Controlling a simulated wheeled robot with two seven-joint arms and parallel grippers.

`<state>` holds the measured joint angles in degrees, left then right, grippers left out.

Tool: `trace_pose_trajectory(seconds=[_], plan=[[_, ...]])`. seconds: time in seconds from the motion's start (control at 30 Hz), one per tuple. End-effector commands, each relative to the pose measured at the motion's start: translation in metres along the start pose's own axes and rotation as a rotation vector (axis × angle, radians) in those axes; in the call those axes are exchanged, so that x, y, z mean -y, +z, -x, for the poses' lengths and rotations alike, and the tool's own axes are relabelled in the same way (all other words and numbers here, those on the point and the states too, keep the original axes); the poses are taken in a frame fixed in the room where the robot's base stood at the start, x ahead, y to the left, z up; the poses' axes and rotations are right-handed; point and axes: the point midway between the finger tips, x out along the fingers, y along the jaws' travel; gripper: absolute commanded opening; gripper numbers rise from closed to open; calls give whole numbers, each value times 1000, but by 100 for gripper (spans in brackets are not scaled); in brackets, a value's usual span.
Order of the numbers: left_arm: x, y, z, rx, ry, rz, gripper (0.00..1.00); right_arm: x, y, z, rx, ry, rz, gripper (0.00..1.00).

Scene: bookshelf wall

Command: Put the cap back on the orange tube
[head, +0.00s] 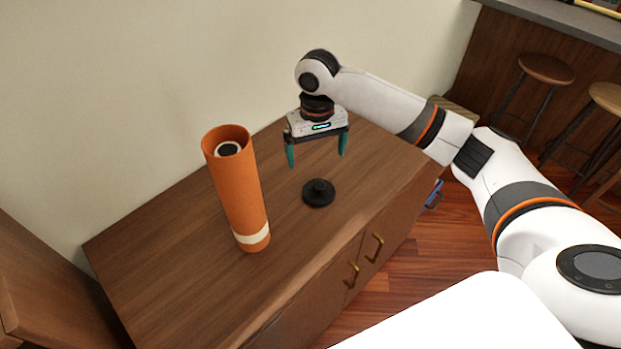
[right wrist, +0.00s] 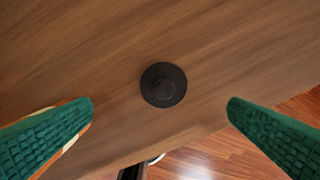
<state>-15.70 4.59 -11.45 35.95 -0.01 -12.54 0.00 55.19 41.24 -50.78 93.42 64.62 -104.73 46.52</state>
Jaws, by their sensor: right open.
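An orange tube (head: 238,195) with a pale band near its foot stands upright on the wooden cabinet top in the head view. Its top is open, and a dark round end with a light rim shows inside. The black cap (head: 319,193), a disc with a raised knob, lies on the cabinet to the right of the tube. My right gripper (head: 318,160) is open and empty above the cap, fingers pointing down. In the right wrist view the cap (right wrist: 163,84) lies below and between the green fingers (right wrist: 160,108), apart from both. My left gripper is not in view.
The cabinet top (head: 160,260) is otherwise clear around the tube and cap. A wall (head: 130,80) rises behind it. Brass handles (head: 375,247) are on the cabinet front. Stools (head: 546,70) stand at a counter at the far right.

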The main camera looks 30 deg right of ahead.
Motion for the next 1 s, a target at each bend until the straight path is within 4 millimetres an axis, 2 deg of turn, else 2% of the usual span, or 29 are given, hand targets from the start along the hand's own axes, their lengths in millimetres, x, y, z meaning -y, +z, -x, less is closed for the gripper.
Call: trace_pose_trajectory(seconds=[0.33, 0.47, 0.7, 1.0], plan=[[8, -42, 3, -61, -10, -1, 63, 0, 0, -5, -1, 0, 1, 98], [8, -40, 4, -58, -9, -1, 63, 0, -1, -25, -3, 0, 1, 98], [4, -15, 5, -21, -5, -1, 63, 0, -1, -62, -2, 0, 1, 98], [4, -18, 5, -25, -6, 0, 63, 0, 0, -68, 2, 1, 2, 98]])
